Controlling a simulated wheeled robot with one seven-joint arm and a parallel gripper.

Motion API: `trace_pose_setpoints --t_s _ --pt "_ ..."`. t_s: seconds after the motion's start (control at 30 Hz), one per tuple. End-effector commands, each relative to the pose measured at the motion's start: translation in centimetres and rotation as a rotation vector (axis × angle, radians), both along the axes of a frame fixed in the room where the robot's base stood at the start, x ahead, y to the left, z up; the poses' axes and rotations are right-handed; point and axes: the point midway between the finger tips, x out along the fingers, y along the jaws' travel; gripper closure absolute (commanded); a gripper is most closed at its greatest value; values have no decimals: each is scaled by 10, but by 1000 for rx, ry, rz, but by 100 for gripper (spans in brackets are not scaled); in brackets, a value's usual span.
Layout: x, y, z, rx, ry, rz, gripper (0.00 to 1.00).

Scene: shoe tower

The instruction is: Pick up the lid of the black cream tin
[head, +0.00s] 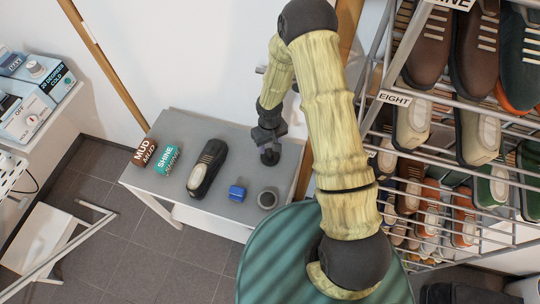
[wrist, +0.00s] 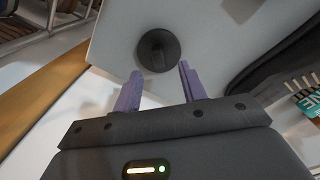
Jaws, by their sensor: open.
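A round dark lid with a raised grip across its top lies on the grey table in the wrist view (wrist: 158,50). In the head view a dark round piece (head: 271,157), probably this lid, shows just under my gripper (head: 269,142). My gripper is open and empty. Its two purple fingers (wrist: 160,88) stand apart in the wrist view, with the lid ahead, roughly between their lines and beyond the tips. I see no contact. A round dark tin (head: 267,199) with a grey middle stands near the table's front right corner; it looks open.
On the grey table (head: 215,130) are a blue item (head: 236,193), a dark shoe (head: 207,168), a teal SHINE box (head: 168,158) and a brown MUD box (head: 144,152). A metal shoe rack (head: 385,97) stands close on the right. A wooden post (head: 346,40) rises behind my arm.

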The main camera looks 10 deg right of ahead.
Motion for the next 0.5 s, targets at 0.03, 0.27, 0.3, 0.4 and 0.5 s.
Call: trace_pose_setpoints --t_s 0.03,0.27,0.3,0.4,0.5 --pt "0 0 -6 0 1 0 58" --pt "-1 -2 -38 0 1 1 58" --pt "-1 -2 -42 0 1 0 58" --pt "-1 -2 -50 0 1 0 58" --pt "-1 -2 -52 0 1 1 58"
